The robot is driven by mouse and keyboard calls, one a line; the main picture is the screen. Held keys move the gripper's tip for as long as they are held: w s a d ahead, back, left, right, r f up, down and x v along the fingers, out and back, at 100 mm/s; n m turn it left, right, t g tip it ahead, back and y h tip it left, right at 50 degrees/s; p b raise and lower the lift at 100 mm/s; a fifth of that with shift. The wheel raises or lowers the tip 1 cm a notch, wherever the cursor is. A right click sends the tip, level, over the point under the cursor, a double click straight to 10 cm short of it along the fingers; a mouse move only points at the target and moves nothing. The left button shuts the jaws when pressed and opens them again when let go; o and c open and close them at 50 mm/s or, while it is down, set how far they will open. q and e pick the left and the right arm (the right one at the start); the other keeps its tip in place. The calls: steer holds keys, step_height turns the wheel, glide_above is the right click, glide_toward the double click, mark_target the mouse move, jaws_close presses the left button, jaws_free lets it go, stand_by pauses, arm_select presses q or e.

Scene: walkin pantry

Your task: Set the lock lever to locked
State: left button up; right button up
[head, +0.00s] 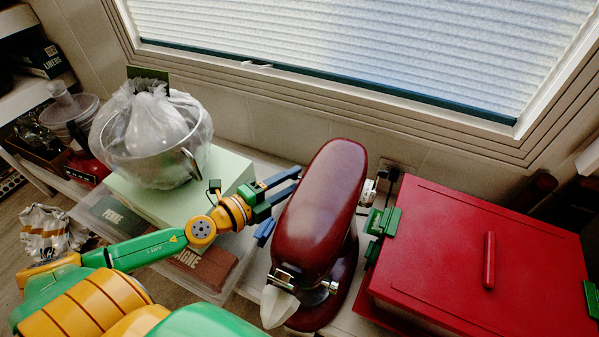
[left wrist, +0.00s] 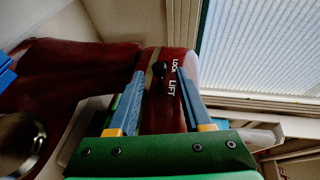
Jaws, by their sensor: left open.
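The dark red stand mixer (head: 318,210) stands in the middle of the head view. In the left wrist view its body (left wrist: 165,105) carries white LOCK and LIFT lettering. The small black lock lever (left wrist: 158,69) shows beside the lettering, nearer the word LOCK; its exact setting is hard to tell. In the head view the lever is hidden. My left gripper (head: 282,205) is at the mixer's left side, with blue fingers apart. In the left wrist view the open fingers (left wrist: 160,90) lie on either side of the lever, and contact cannot be told. My right gripper is not in view.
A steel bowl (head: 152,155) with a plastic bag sits on a pale green box (head: 235,170) at left. A clear bin (head: 105,215) is below it. A red lidded box (head: 460,250) with green clips stands close to the mixer's right. A window (head: 360,50) is behind.

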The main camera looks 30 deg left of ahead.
arm_select(q)
steer(key=shift+p+x, duration=0.3)
steer(key=shift+x, duration=1.05)
jaws_close()
stand_by(0.5)
